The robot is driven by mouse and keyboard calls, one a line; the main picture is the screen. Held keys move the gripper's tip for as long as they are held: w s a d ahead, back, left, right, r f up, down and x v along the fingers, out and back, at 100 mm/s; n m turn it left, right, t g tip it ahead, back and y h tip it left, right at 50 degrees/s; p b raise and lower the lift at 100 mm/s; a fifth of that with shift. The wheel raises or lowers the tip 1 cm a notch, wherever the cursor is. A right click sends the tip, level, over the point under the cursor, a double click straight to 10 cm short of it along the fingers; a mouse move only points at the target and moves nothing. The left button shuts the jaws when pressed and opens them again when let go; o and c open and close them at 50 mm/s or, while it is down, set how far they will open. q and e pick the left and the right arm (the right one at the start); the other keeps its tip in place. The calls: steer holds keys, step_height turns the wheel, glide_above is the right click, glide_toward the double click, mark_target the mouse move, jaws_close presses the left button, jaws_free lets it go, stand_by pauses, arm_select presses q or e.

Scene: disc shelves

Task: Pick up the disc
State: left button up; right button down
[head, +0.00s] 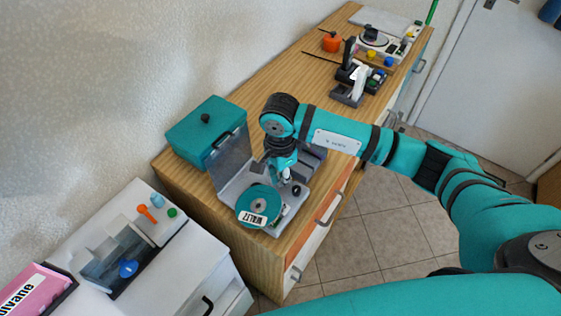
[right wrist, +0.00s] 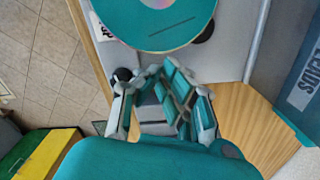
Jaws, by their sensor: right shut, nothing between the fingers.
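The disc (head: 258,205) is teal with a white label that reads "WALTZ". It lies flat on a grey player (head: 290,213) with a raised lid, at the near end of the wooden counter. My right gripper (head: 287,178) points down over the player, just behind and to the right of the disc. In the right wrist view the disc (right wrist: 160,18) fills the top edge, partly cut off. The right gripper (right wrist: 163,75) is shut and empty, apart from the disc in that view. My left gripper is not in view.
A teal box (head: 207,133) with a black knob stands behind the player. A black stand (head: 352,80) and a white device (head: 380,42) are farther along the counter. A white cabinet (head: 185,245) with small items stands at the left. The counter's middle has free room.

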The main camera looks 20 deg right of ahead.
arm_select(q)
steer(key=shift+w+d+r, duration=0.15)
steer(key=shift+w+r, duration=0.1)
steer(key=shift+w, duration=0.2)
arm_select(e)
steer(key=shift+f, duration=0.8)
steer(key=shift+s+a+f+b, duration=0.1)
steer(key=shift+s+a+b, duration=0.05)
steer(key=shift+a+b, duration=0.35)
steer(key=shift+s+a+f+b, duration=0.1)
steer(key=shift+a+b, duration=0.25)
steer(key=shift+a, duration=0.1)
steer(key=shift+a+r, duration=0.15)
steer(key=shift+r, duration=0.05)
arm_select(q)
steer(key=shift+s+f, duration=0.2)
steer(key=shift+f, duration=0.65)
